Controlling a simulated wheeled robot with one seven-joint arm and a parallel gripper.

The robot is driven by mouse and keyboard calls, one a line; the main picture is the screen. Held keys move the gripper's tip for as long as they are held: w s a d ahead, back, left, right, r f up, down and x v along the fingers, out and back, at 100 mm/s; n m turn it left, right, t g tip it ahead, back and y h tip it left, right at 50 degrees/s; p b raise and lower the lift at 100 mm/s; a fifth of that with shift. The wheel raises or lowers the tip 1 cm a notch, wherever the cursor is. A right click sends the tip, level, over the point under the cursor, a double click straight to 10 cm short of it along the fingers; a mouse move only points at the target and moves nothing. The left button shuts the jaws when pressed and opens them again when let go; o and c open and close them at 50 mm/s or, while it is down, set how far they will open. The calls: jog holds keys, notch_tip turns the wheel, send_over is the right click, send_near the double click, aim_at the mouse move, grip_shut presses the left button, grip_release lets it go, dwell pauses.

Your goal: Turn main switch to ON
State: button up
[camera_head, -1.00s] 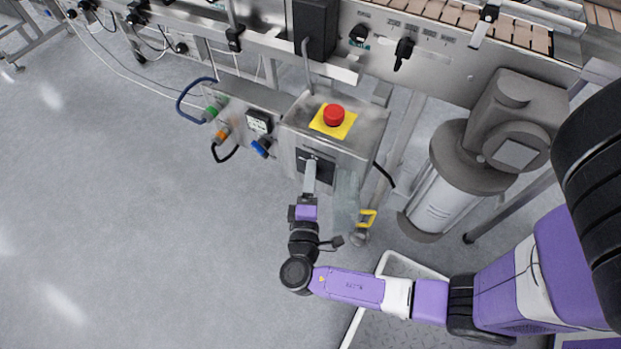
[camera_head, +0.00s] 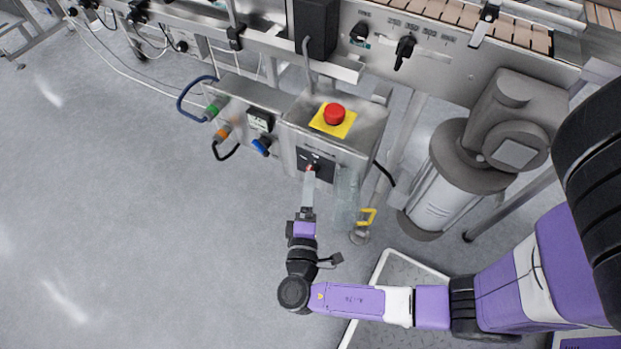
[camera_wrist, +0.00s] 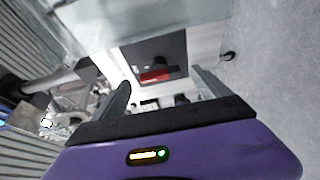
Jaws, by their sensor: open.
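The main switch appears as a black plate (camera_head: 326,162) on the front of a steel control box (camera_head: 345,133). A small red part shows near my fingertips in the head view. In the wrist view the black plate (camera_wrist: 172,53) lies between and beyond my fingers, with a red bar (camera_wrist: 155,75) across it. Any position marking is too small to read. My gripper (camera_head: 310,174) is in front of the plate, pointing at it. Its two fingers stand apart in the wrist view (camera_wrist: 163,86), and I see nothing held. Whether a finger touches the switch is unclear.
A red emergency button (camera_head: 334,114) on a yellow plate tops the box. Coloured connectors and cables, including a blue one (camera_head: 261,146), lie to its left. A yellow-handled part (camera_head: 367,217) and a grey motor (camera_head: 440,180) are to the right. Open floor lies left and below.

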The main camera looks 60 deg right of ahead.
jog(key=v, duration=0.3)
jog(key=shift+s+a, duration=0.15)
jog(key=shift+a, duration=0.05)
dwell(0.4)
